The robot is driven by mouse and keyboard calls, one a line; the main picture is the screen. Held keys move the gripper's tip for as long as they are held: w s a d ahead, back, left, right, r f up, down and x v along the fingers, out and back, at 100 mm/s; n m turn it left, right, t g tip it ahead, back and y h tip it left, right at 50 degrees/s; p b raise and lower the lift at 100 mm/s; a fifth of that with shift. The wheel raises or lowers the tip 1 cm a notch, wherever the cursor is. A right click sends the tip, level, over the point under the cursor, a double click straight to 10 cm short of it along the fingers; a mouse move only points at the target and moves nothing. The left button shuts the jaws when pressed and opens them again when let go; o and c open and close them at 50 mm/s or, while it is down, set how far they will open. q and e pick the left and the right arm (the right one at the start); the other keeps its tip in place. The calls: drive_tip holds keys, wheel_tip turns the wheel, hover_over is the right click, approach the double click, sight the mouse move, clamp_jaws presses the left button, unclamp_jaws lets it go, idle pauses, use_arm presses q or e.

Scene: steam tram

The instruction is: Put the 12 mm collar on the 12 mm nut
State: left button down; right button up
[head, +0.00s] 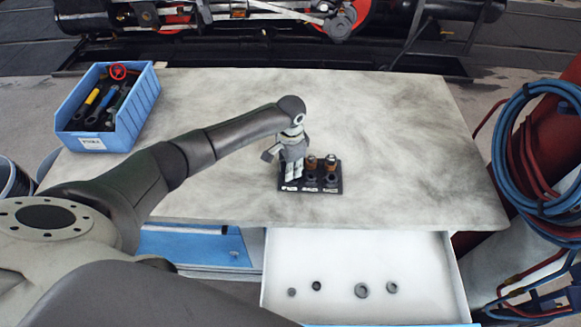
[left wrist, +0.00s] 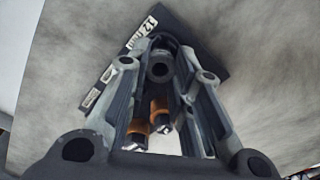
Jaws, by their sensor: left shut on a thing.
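A small black rack (head: 339,176) with white size labels along its front edge stands on the bench. My left gripper (head: 292,170) points down over its left end, by the label that reads 12 mm in the left wrist view (left wrist: 150,22). There its fingers are shut on a dark round part with a hole (left wrist: 160,70), apparently the 12 mm collar. The fingers and this part hide the 12 mm nut, so I cannot tell whether the two touch. Two dark posts with copper bands (head: 311,163) (head: 332,161) stand to the right. My right gripper is not in view.
A blue bin (head: 139,98) of tools sits at the bench's back left. An open white drawer (head: 345,255) in front holds several dark rings and nuts (head: 361,289). Blue and red hoses (head: 510,150) hang at the right. The bench right of the rack is clear.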

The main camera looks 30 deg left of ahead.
use_arm(q)
drive_tip(key=shift+s+f, duration=0.1)
drive_tip(key=shift+f, duration=0.05)
idle(0.8)
drive_tip(key=c, duration=1.1)
unclamp_jaws()
drive_tip(key=shift+o, duration=0.2)
wheel_tip(320, 180, up, 7)
drive_tip(key=p, duration=0.6)
